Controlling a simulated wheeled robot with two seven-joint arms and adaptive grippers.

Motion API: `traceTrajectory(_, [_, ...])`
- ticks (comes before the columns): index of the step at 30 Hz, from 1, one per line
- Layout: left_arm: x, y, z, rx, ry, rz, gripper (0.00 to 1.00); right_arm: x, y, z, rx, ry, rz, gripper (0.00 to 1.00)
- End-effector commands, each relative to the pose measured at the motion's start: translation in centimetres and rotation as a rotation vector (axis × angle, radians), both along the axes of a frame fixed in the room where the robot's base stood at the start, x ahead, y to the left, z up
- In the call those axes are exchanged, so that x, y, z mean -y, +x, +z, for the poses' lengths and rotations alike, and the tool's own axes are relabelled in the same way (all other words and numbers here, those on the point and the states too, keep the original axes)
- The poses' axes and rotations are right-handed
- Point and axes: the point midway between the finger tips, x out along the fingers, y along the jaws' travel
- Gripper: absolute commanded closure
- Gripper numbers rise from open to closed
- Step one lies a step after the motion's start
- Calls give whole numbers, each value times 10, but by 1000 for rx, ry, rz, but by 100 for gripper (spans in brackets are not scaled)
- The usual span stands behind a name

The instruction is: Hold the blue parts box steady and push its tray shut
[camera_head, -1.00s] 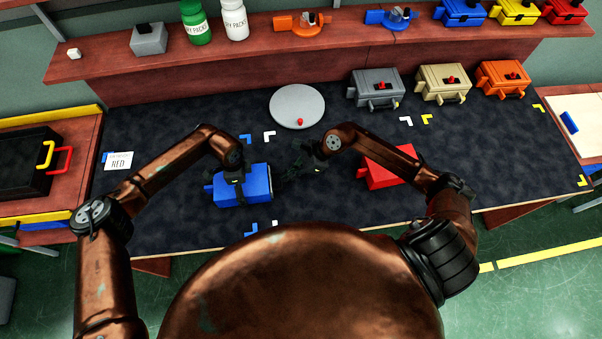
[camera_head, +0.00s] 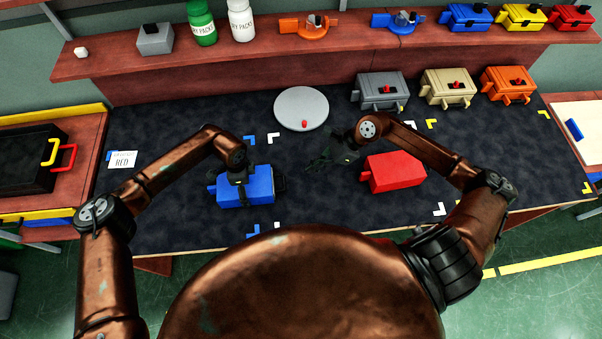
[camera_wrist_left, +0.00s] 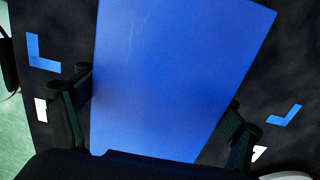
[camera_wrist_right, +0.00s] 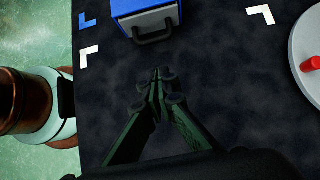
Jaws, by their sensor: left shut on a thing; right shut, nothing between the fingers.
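The blue parts box (camera_head: 259,190) sits on the dark mat at centre left. My left gripper (camera_head: 238,178) is shut across the box from above. The left wrist view shows its fingers on both sides of the blue top (camera_wrist_left: 175,75). The tray's dark handle (camera_head: 281,184) is on the box's right end. In the right wrist view, the grey tray front (camera_wrist_right: 150,20) with its handle (camera_wrist_right: 155,33) looks about level with the box end (camera_wrist_right: 138,6). My right gripper (camera_head: 316,165) is shut, empty, and apart from the handle, to its right.
A red box (camera_head: 393,171) stands right of my right gripper. A round grey plate (camera_head: 300,108) with a red knob lies behind. Grey, tan and orange boxes line the back right. Blue and white corner marks surround the blue box. The mat between blue and red boxes is clear.

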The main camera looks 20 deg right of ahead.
Motion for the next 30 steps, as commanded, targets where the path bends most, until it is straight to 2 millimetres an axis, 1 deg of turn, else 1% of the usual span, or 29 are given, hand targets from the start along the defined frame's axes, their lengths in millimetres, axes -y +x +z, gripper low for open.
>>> traceTrajectory(1, [0,0,0,-1,-1,0,52,7,-2,6,-1,-3,0,100])
traceTrajectory(3, [0,0,-1,-1,0,0,52,12,-4,14,-2,-2,0,100])
traceTrajectory(7, [0,0,-1,-1,0,0,52,18,-6,24,-1,0,-1,100])
traceTrajectory(17, [-1,0,-1,-1,1,1,52,21,-6,27,-1,1,0,100])
traceTrajectory(18, [-1,0,-1,-1,1,1,12,21,-6,27,-1,1,0,100])
traceTrajectory(24, [-1,0,0,-1,1,1,0,21,-6,27,0,1,-1,100])
traceTrajectory(30, [-1,0,0,0,1,1,0,21,-6,27,0,1,-1,100])
